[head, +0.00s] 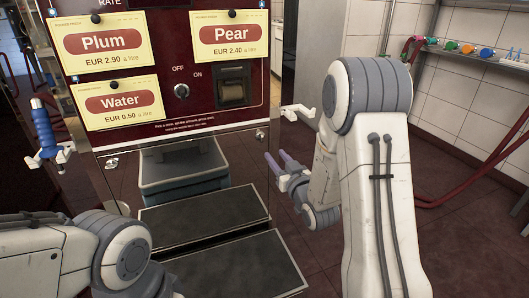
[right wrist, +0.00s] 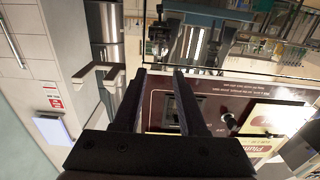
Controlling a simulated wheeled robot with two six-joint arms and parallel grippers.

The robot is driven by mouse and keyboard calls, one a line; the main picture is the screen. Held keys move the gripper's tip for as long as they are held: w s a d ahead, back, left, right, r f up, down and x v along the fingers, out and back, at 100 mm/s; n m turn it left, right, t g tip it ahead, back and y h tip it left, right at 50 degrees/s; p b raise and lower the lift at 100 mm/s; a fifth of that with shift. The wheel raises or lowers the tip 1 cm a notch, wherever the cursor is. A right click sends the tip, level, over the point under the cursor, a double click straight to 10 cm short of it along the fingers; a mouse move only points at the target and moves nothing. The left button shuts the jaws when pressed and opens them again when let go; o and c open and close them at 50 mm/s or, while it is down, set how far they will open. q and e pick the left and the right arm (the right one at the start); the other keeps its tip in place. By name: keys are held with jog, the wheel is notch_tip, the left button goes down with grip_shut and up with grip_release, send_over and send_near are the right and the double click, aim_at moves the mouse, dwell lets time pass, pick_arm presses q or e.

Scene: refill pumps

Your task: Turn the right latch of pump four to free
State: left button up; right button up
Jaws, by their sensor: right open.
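A dark red pump front (head: 235,116) stands ahead; I see no number four on it. On its lower panel, a small silver latch (head: 259,134) sits at the right edge and another silver latch (head: 112,163) at the left. Whether the right one is turned is too small to tell. My right gripper (head: 279,160) is just right of and below the right latch, apart from the pump, with its fingers open and empty. The right wrist view shows the spread fingers (right wrist: 160,75) with the pump front beyond them, upside down.
A white bracket (head: 298,111) juts from the pump's right side, close above my right gripper. A blue nozzle (head: 44,133) hangs at the left. A grey bin (head: 183,170) sits in the lower opening.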

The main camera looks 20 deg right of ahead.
jog(key=w, duration=1)
jog(key=shift+a+b, duration=0.2)
jog(key=shift+b, duration=0.25)
jog(key=shift+w+r, duration=0.1)
grip_shut()
